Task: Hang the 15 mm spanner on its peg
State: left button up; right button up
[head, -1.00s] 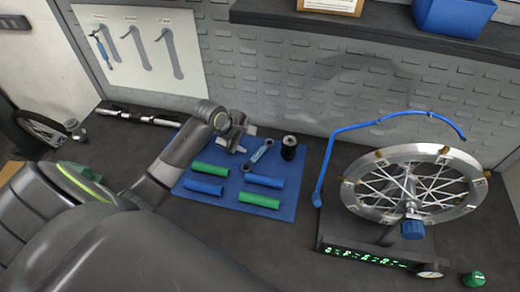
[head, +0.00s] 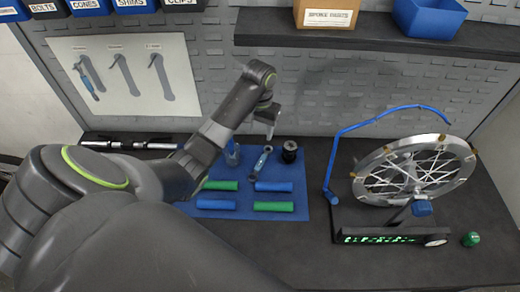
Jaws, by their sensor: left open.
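The spanners' sizes cannot be read. The white tool board (head: 123,103) on the back wall has three pegs with spanner-shaped shadows. The middle peg (head: 124,62) and right peg (head: 153,60) are bare. My left gripper (head: 270,130) is open and empty, pointing down just above the spanner's far end. My right gripper is out of view.
Green and blue grips (head: 274,207) lie at the front of the mat, with a black cylinder (head: 289,151) at its back right. A wheel (head: 414,168) in a truing stand is to the right. A shelf (head: 370,42) juts out above. A pump-like tube (head: 130,145) lies at the back left.

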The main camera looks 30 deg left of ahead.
pick_arm(q)
jog(key=b, duration=1.3)
send_over(260, 164)
notch_tip(260, 164, down, 13)
jog(key=shift+s+f, duration=0.1)
jog(key=shift+s, duration=0.05)
jog(key=shift+f+p, duration=0.45)
jog(key=shift+f, duration=1.55)
grip_shut()
jog(key=shift+r, duration=0.15)
